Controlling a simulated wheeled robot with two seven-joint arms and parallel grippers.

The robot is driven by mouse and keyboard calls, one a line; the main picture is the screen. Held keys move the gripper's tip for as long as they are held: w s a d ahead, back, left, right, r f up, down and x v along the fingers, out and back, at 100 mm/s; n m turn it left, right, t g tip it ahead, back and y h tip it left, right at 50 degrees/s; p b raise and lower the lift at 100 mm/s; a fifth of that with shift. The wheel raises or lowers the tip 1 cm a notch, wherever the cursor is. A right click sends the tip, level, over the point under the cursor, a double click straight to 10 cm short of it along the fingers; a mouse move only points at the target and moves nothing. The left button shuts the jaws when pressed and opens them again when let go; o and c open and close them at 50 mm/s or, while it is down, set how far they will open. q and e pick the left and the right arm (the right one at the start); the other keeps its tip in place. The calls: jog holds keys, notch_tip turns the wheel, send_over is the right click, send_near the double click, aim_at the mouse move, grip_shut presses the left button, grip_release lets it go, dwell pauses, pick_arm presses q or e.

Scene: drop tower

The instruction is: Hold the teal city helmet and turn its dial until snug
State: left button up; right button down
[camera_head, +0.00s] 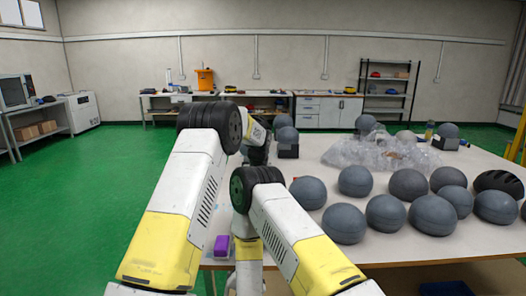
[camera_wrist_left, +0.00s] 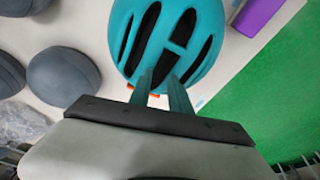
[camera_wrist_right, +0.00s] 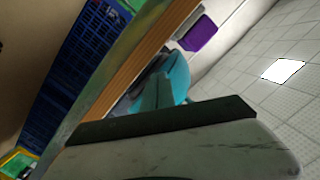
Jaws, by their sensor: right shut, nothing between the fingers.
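The teal city helmet (camera_wrist_left: 168,40) fills the top middle of the left wrist view, its dark vent slots facing the camera. Bits of orange show at its near edge. My left gripper (camera_wrist_left: 160,88) has its two fingers slightly apart at that edge and appears shut on the rim. The helmet also shows in the right wrist view (camera_wrist_right: 178,80), partly behind my right gripper (camera_wrist_right: 158,92), which is shut and empty, its fingers together in front of the helmet; I cannot tell whether they touch it. In the head view my arms hide the helmet and both grippers' fingertips.
Several grey headforms (camera_head: 344,223) stand on the table (camera_head: 300,172), with a clear plastic heap (camera_head: 375,152) behind. A black helmet (camera_head: 499,183) lies at the right. A purple box (camera_head: 222,246) is near the table's left corner. Green floor (camera_head: 90,185) is free at left.

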jog(key=shift+w+d+m+t+h, duration=0.2)
jog(key=shift+w+m+h, duration=0.35)
jog(key=shift+m, duration=0.65)
jog(key=shift+w+d+m+t+h, duration=0.1)
jog(key=shift+w+d+m+h, duration=0.35)
jog(key=shift+m, duration=0.75)
jog(key=shift+w+d+m+t+h, duration=0.15)
jog(key=shift+w+m+h, duration=0.5)
jog(key=shift+m, duration=0.55)
jog(key=shift+d+r, duration=0.45)
jog(key=shift+r, duration=0.2)
jog(key=shift+a+r, duration=0.4)
jog(key=shift+r, duration=0.2)
